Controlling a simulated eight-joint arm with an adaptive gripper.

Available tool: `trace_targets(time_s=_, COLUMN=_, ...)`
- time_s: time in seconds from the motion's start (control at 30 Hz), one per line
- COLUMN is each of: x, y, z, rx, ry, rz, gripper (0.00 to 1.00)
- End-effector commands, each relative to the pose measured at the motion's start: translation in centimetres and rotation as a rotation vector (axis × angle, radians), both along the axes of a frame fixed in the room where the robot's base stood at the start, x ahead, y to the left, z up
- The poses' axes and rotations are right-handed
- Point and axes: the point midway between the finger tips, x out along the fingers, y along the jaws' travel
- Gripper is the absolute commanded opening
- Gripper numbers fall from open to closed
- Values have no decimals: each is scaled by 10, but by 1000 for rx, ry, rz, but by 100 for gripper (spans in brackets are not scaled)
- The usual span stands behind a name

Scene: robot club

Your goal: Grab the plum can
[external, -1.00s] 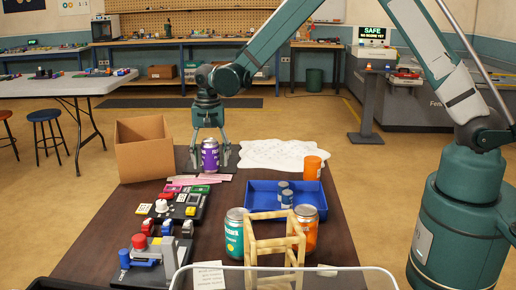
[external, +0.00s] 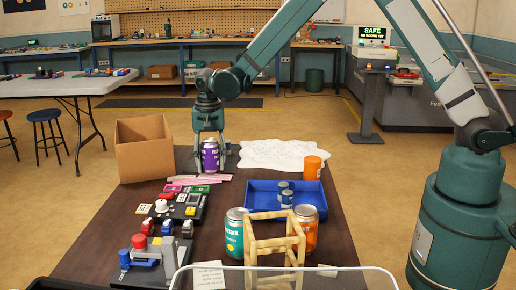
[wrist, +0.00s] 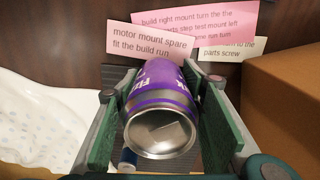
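The plum can (external: 210,155), purple with a silver lid, stands upright near the far left part of the table. My gripper (external: 210,163) points down with one finger on each side of it. In the wrist view the plum can (wrist: 160,110) lies between the green finger pads of my gripper (wrist: 163,95), its lid toward the camera. The pads are very close to its sides; I cannot tell if both touch it. The can's base is on or close to the table.
A cardboard box (external: 144,155) stands left of the can. Pink paper strips (wrist: 150,42) lie beside it. A white patterned sheet (external: 280,152), an orange container (external: 312,168) and a blue tray (external: 262,208) are to the right. A wooden frame (external: 275,246) and two other cans stand nearer.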

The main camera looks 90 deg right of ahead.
Motion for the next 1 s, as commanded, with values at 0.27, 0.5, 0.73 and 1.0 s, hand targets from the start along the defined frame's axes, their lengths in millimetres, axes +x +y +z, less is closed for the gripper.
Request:
trace_targets(time_s=0.27, x=0, y=0, z=1, rx=0, ry=0, rz=0, gripper=21)
trace_targets(time_s=0.5, x=0, y=0, z=13, rx=0, ry=0, rz=0, gripper=21)
trace_targets(time_s=0.73, x=0, y=0, z=43, rx=0, ry=0, rz=0, gripper=21)
trace_targets(time_s=1.0, x=0, y=0, z=81, rx=0, ry=0, rz=0, gripper=21)
